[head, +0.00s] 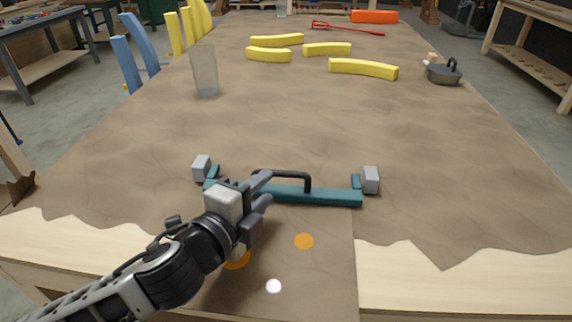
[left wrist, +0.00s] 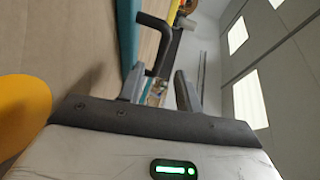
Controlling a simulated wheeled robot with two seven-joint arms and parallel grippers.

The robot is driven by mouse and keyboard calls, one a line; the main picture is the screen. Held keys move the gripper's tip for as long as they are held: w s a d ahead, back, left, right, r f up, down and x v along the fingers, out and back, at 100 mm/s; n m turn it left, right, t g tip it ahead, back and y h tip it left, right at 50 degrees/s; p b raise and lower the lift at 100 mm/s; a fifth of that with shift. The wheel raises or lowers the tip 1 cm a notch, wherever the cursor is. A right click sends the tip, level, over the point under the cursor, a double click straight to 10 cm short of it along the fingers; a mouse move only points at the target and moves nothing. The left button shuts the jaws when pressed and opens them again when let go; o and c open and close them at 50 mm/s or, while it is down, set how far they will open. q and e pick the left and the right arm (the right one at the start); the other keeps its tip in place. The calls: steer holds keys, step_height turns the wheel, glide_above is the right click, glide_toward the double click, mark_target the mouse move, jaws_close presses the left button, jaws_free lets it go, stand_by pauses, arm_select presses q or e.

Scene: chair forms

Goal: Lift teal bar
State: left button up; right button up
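The teal bar (head: 335,197) lies crosswise on the brown table covering, with a black arched handle (head: 295,174) on it. A grey block sits by its left end (head: 202,168) and another by its right end (head: 371,180). My left gripper (head: 264,188) is at the left part of the bar, near the handle, and hides some of the bar. In the left wrist view the fingers (left wrist: 160,88) stand apart, with the black handle (left wrist: 162,40) just beyond or between their tips; contact cannot be told. The teal bar (left wrist: 127,35) runs beside it. My right gripper is not in view.
An orange spot (head: 304,241) and a white spot (head: 273,286) mark the covering in front. The table's middle is clear.

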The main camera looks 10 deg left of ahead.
mark_target(279, 175)
arm_select(q)
steer(key=x, duration=0.9)
steer(key=shift+f, duration=0.1)
jaws_close()
